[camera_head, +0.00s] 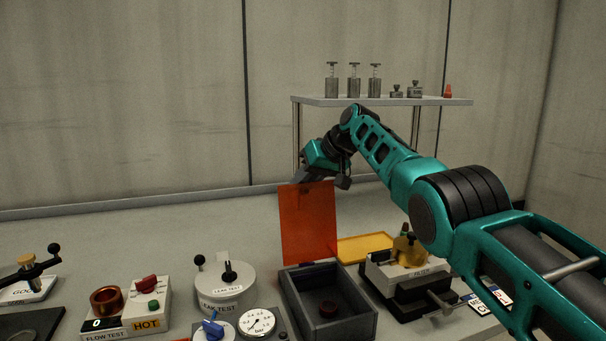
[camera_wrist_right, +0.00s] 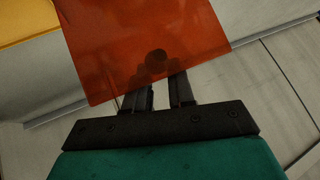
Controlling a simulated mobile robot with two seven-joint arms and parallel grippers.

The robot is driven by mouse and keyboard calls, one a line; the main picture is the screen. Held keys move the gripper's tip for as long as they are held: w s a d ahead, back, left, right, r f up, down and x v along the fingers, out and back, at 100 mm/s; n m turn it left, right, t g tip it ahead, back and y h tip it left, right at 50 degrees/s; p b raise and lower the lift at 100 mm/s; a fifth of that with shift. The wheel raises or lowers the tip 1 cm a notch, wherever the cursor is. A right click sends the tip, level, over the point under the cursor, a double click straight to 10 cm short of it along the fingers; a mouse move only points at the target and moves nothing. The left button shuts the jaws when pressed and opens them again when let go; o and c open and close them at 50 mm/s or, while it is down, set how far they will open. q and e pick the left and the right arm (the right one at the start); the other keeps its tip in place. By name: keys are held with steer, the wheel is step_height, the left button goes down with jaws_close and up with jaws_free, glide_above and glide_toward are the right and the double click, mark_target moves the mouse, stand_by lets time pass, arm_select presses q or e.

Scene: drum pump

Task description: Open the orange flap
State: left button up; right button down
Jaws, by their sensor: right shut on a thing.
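The orange flap (camera_head: 307,225) stands nearly upright at the back edge of a dark grey box (camera_head: 338,325). My right gripper (camera_head: 303,184) is at the flap's upper edge, reaching in from behind. In the right wrist view, the flap (camera_wrist_right: 140,35) covers the fingertips of the right gripper (camera_wrist_right: 158,82). A dark round knob (camera_wrist_right: 156,58) shows through it there, and the fingers are shut on the flap at this knob. My left gripper is not in view.
A yellow tray (camera_head: 365,247) and a grey device with a yellow knob (camera_head: 408,248) stand right of the box. A round leak-test unit (camera_head: 226,287) and a gauge (camera_head: 257,322) stand left. A shelf (camera_head: 385,101) with metal weights is behind my right arm.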

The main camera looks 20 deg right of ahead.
steer(key=shift+f, duration=0.7)
steer(key=shift+d, duration=0.1)
steer(key=c, duration=1.3)
jaws_free()
steer(key=o, duration=0.3)
steer(key=shift+r, duration=0.1)
steer(key=shift+w+r, duration=0.1)
steer(key=shift+r, duration=0.05)
